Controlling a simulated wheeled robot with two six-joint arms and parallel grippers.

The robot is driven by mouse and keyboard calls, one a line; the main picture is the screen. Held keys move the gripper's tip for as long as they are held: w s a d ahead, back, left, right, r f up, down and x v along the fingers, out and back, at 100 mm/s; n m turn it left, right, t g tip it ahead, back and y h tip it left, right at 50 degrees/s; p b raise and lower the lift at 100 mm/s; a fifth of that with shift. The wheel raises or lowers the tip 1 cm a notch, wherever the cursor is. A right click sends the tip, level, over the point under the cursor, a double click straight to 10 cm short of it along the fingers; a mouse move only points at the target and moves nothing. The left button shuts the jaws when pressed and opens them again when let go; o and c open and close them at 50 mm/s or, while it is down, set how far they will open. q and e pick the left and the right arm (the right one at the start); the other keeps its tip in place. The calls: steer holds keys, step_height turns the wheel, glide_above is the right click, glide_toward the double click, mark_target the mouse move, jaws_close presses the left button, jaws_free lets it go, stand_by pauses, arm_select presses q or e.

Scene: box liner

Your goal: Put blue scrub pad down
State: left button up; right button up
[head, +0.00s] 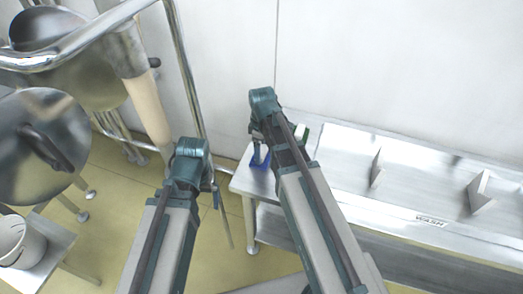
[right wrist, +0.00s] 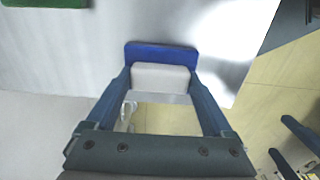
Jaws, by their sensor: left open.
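The blue scrub pad (right wrist: 160,53) has a pale white block (right wrist: 160,77) on it. In the right wrist view it lies between the fingertips of my right gripper (right wrist: 161,84), which press against the block's two sides. In the head view the blue pad (head: 260,160) is at the left corner of the metal table, below my right gripper (head: 257,146). I cannot tell whether it touches the tabletop. My left gripper (head: 214,192) is open, left of the table and mostly hidden behind its own arm.
A green and white pad (head: 302,133) lies on the metal table (head: 345,150) behind my right arm; its green part (right wrist: 45,3) shows in the right wrist view. Upright metal brackets stand further right. Metal rails and large pots are at the left.

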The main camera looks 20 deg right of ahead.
mark_target(262, 151)
steer(key=shift+o, duration=1)
step_height(262, 151, up, 12)
steer(key=p, duration=1.2)
steer(key=shift+r, duration=0.15)
steer(key=shift+f, duration=0.2)
step_height(262, 151, down, 12)
steer(key=b, duration=1.1)
steer(key=shift+r+b, duration=0.15)
steer(key=shift+b, duration=0.15)
steer(key=shift+r, duration=0.1)
